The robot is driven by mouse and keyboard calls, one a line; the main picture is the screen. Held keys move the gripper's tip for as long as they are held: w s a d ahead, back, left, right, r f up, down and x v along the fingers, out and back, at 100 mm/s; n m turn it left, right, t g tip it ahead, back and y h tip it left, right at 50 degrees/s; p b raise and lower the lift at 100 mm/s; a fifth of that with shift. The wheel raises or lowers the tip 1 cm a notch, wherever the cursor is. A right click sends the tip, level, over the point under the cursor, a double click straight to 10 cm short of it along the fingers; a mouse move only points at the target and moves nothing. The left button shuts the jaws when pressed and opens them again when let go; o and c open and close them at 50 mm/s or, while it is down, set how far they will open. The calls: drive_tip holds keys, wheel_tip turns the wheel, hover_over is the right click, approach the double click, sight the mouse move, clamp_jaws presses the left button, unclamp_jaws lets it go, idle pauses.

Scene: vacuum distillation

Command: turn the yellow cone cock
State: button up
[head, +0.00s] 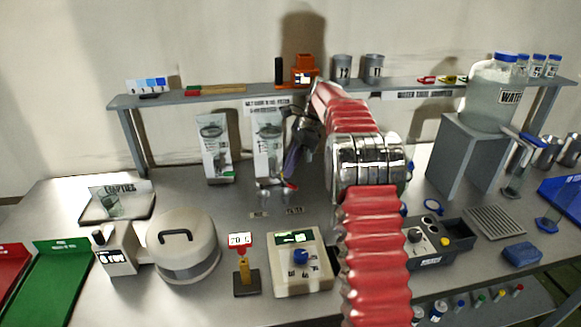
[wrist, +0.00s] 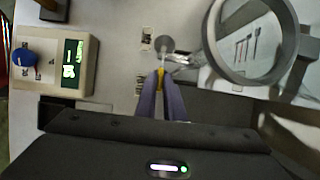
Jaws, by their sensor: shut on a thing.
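The yellow cone cock (wrist: 160,77) shows as a small yellow piece at the fingertips in the wrist view. It sits beside a round metal piece and thin metal fittings. My gripper (wrist: 161,90) has two purple fingers, shut on the yellow cock from either side. In the head view my gripper (head: 289,172) reaches down behind my red arm, just above small metal fittings (head: 265,189) on the bench. The yellow cock cannot be made out there, as the fingers and arm cover that spot.
A box with a blue knob (head: 300,262) and a white domed vessel (head: 183,262) stand at the front. A shelf (head: 225,91) runs along the back.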

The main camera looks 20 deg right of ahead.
clamp_jaws()
drive_tip(key=shift+s+d+f+y, duration=0.1)
drive_tip(key=shift+d+f+y, duration=0.15)
drive_tip(key=shift+y, duration=0.35)
drive_tip(key=shift+d+f+y, duration=0.1)
drive_tip(key=shift+f+y, duration=0.25)
drive_tip(key=shift+y, duration=0.25)
drive_tip(key=o, duration=0.6)
unclamp_jaws()
drive_tip(key=v, duration=1.3)
drive_tip(key=shift+s+d+r, duration=0.2)
drive_tip(key=shift+d, duration=0.05)
